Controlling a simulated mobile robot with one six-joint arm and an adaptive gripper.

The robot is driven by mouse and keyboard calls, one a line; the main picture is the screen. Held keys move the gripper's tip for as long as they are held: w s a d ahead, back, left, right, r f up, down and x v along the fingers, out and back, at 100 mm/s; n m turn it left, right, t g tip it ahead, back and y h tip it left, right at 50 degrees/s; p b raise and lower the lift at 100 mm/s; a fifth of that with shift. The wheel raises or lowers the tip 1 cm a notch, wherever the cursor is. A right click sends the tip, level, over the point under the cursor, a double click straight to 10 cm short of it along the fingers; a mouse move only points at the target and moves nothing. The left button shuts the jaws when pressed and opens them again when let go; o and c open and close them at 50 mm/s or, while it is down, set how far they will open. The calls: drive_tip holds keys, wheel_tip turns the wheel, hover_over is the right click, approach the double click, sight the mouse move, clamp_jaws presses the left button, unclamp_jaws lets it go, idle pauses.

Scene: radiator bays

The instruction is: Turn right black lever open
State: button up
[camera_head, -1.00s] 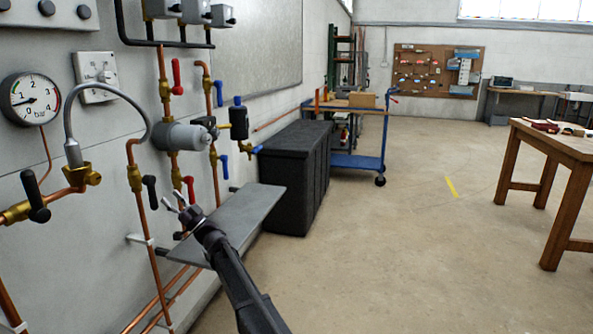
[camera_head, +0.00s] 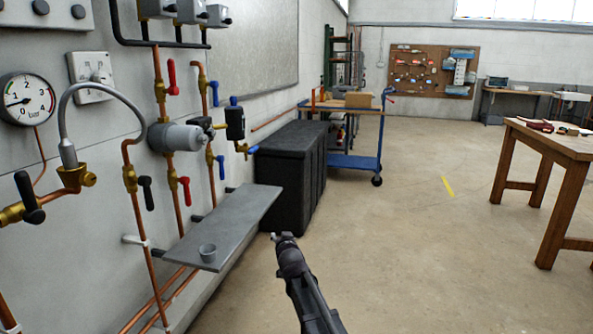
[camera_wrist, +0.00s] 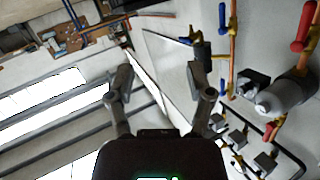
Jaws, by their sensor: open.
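Two black levers show in the head view. The right black lever (camera_head: 147,193) is on a brass valve in a vertical copper pipe and hangs roughly along the pipe, slightly tilted. The left black lever (camera_head: 29,198) is on the brass fitting below the grey hose and is tilted. My gripper (camera_head: 283,237) is to the right of the shelf, well away from both levers. In the wrist view, the fingers of my gripper (camera_wrist: 161,88) are spread with nothing between them. I cannot make out a black lever there.
A grey shelf (camera_head: 225,227) with a small grey cup (camera_head: 208,252) juts from the wall below the valves. Red levers (camera_head: 172,76) and blue levers (camera_head: 221,166) are close by. A black chest (camera_head: 285,165) stands beyond the shelf.

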drive_tip(key=s+d+f+m+g+h, duration=0.1)
drive_tip(key=s+d+f+g+h, duration=0.1)
drive_tip(key=s+d+f+g, duration=0.4)
drive_tip(key=s+d+f+g+h, duration=0.15)
drive_tip(key=s+d+f, duration=0.25)
drive_tip(key=s+d, duration=0.45)
drive_tip(key=s+d+f+n+g, duration=0.15)
drive_tip(key=s+d+g, duration=0.25)
drive_tip(key=s, duration=0.6)
drive_tip(key=s+d+f+m+g, duration=0.15)
drive_tip(key=s+d+g, duration=0.25)
drive_tip(key=s, duration=0.7)
wheel_tip(320, 180, up, 34)
drive_tip(key=n+p, duration=0.1)
drive_tip(key=p, duration=3.5)
drive_tip(key=shift+w, duration=0.2)
drive_tip(key=shift+y, duration=0.25)
drive_tip(key=shift+c, duration=0.8)
drive_tip(key=shift+a, duration=0.1)
